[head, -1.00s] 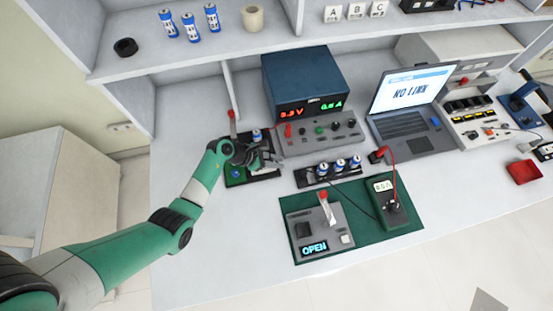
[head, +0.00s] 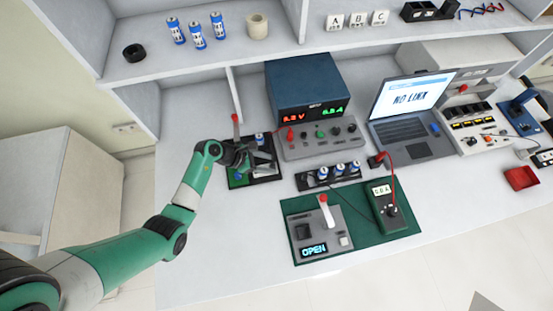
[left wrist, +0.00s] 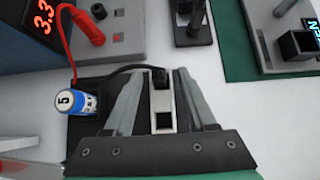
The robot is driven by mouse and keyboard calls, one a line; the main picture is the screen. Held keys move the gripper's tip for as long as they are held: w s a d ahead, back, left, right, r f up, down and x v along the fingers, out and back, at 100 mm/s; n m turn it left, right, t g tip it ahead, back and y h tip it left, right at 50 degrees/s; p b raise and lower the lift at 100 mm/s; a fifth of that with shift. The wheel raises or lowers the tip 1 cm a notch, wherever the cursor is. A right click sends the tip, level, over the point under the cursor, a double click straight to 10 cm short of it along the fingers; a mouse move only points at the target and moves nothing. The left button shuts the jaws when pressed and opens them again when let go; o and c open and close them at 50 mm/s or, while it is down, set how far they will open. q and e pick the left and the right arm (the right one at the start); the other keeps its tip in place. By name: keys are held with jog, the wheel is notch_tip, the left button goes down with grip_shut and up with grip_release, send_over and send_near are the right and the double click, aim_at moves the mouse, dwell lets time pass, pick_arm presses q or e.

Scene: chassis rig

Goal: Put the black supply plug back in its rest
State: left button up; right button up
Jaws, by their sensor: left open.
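The black supply plug (left wrist: 159,76) shows in the left wrist view at the far end of a pale slotted holder (left wrist: 163,121), which looks like its rest. A black cable runs from it to the left. I cannot tell whether it is fully seated. My left gripper (left wrist: 162,85) is open, with one finger on each side of the holder and plug. In the head view my left gripper (head: 262,163) is over the black tray (head: 236,184) left of the power supply (head: 310,90). The plug is too small to make out there. My right gripper is not in view.
A blue battery (left wrist: 75,102) stands close to the left finger. A red plug (left wrist: 92,32) with a red lead is in the supply's front. A battery holder (head: 302,181) and a green mat (head: 290,212) with a switch box and meter lie to the right.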

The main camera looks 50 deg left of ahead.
pick_arm(q)
jog(key=p+v, duration=0.1)
jog(key=v, duration=0.5)
jog(key=shift+s+r+p, duration=0.2)
jog(key=shift+p, duration=0.15)
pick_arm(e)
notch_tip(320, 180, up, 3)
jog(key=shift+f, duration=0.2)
